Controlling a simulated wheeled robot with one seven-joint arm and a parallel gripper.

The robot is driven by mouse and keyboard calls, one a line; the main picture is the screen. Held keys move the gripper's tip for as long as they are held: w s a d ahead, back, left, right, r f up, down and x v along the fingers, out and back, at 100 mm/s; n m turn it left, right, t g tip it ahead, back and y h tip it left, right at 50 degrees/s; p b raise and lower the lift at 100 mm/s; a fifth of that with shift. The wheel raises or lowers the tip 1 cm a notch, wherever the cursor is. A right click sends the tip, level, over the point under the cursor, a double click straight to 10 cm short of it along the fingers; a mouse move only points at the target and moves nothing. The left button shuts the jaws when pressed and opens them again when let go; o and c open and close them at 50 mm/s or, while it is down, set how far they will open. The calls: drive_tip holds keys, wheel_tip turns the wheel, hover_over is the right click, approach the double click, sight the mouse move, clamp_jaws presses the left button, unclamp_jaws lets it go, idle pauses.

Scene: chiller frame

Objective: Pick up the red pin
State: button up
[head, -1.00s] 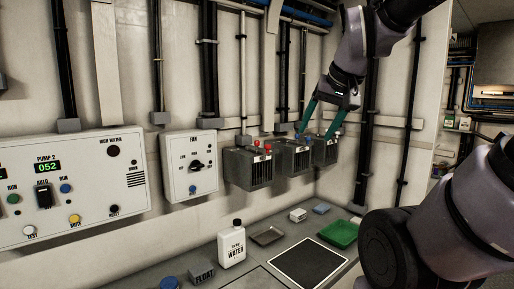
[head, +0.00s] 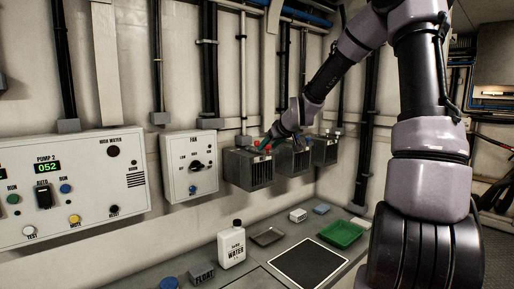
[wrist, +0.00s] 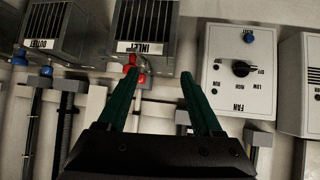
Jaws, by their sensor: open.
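Red pins sit on top of the leftmost grey finned box (head: 246,168), partly hidden by my fingers; a red one (head: 264,144) shows in the head view. In the wrist view, which is turned upside down, red shapes (wrist: 130,63) show at the edge of the box labelled INLET (wrist: 142,47), close to the tip of the picture-left finger. I cannot tell which red shape is the task's pin. My gripper (wrist: 158,74) has its two green fingers apart with nothing between them. In the head view my gripper (head: 270,142) is at the top of that leftmost box.
The FAN panel (head: 190,185) is left of the box. Two more grey boxes stand right of it; blue knobs (wrist: 46,70) show at the OUTLET box. Vertical pipes run up the wall. A white water bottle (head: 232,248) and green tray (head: 343,234) are on the bench below.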

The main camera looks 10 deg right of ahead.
sight(258, 144)
drive_tip(key=w+f+t, duration=0.1)
drive_tip(key=w, duration=0.4)
drive_tip(key=w+a+f+t+y, duration=0.1)
drive_tip(key=w, duration=0.5)
drive_tip(key=w+a+f, duration=0.1)
drive_tip(key=w, duration=0.4)
drive_tip(key=shift+w+f+t, duration=0.15)
drive_tip(key=shift+w+t, duration=0.05)
drive_tip(key=shift+t, duration=0.2)
clamp_jaws()
